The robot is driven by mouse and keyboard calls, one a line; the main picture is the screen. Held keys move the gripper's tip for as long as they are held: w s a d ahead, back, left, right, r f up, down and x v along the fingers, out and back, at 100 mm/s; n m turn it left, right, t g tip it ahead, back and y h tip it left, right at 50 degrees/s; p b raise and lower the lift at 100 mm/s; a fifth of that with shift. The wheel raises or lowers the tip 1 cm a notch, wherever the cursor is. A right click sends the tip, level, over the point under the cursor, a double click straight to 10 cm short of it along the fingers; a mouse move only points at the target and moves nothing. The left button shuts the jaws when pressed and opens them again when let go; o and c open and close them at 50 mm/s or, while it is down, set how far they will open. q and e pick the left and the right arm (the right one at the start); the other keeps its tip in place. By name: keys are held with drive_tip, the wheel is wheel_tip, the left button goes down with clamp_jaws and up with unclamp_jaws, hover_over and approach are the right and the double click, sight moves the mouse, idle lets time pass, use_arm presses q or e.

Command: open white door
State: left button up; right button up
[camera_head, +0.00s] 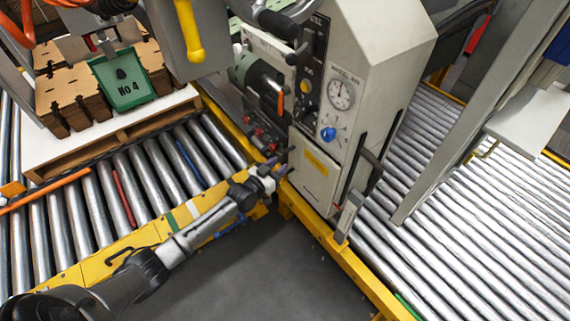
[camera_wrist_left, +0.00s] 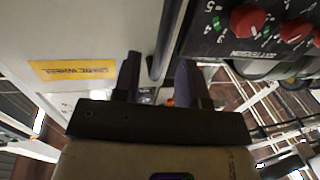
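The white door (camera_head: 308,190) is a pale panel low on the front of the machine, with a yellow label on it. It looks closed. In the left wrist view the pale door surface (camera_wrist_left: 95,28) is at the upper left, with the same yellow label. My left gripper (camera_head: 282,170) is at the door's left edge. In the left wrist view its two dark fingers (camera_wrist_left: 162,80) are apart, with a narrow upright bar showing beyond the gap. I cannot tell whether they touch it. My right gripper is not in view.
The machine (camera_head: 350,55) has a gauge and a blue knob above the door. A red-knobbed panel (camera_wrist_left: 270,25) is right of the fingers. Roller conveyors (camera_head: 480,200) lie on both sides, and yellow rails (camera_head: 350,265) edge them. Grey floor (camera_head: 275,265) is clear in front.

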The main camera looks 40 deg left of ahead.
sight(284, 161)
use_arm(q)
drive_tip(key=shift+w+b, duration=0.7)
drive_tip(key=shift+w, duration=1.15)
drive_tip(key=shift+c, duration=0.2)
clamp_jaws()
